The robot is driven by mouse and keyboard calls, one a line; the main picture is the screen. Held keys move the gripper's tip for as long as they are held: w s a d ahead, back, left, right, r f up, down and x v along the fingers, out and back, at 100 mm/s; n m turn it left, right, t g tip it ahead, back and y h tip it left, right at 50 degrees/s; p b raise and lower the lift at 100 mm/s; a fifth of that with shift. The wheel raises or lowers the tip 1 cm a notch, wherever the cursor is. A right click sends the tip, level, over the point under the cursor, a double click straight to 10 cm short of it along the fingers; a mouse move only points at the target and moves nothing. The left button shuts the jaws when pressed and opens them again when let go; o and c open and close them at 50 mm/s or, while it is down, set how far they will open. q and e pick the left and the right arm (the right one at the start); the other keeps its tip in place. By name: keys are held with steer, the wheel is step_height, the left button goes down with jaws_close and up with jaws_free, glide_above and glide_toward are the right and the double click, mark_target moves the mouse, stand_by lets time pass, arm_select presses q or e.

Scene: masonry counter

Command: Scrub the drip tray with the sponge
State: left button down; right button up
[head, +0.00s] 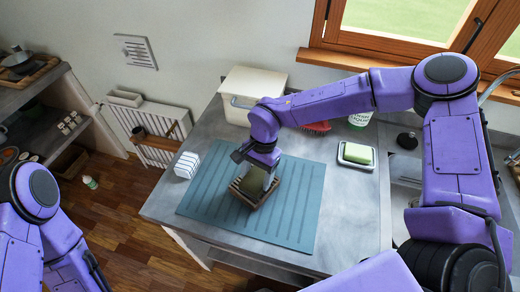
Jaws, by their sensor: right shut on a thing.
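My right gripper (257,181) reaches down over the small brown drip tray (262,203), which lies on the teal ribbed mat (296,218). It is shut on a dull olive-green block, seemingly the sponge (249,186), held low at the tray. The gripper and the block hide most of the tray's inside, and I cannot tell whether the block presses on its floor. My left arm is at the lower left, and its gripper is out of the picture.
On the metal counter (353,215) are a white striped block (187,165), a cream bin (250,84), a red brush (318,127), a bottle (360,119) and a dish (344,161) holding a green block (358,153). A sink lies right. The mat's right half is clear.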

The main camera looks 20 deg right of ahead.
steer(key=shift+s+a, duration=0.25)
steer(key=shift+s, duration=0.1)
step_height(320, 180, up, 3)
steer(key=shift+a+f+p, duration=0.1)
steer(key=shift+f+p, duration=0.05)
steer(key=shift+p, duration=0.7)
steer(key=shift+r+p, duration=0.5)
steer(key=shift+p, duration=0.05)
steer(key=shift+r, duration=2.2)
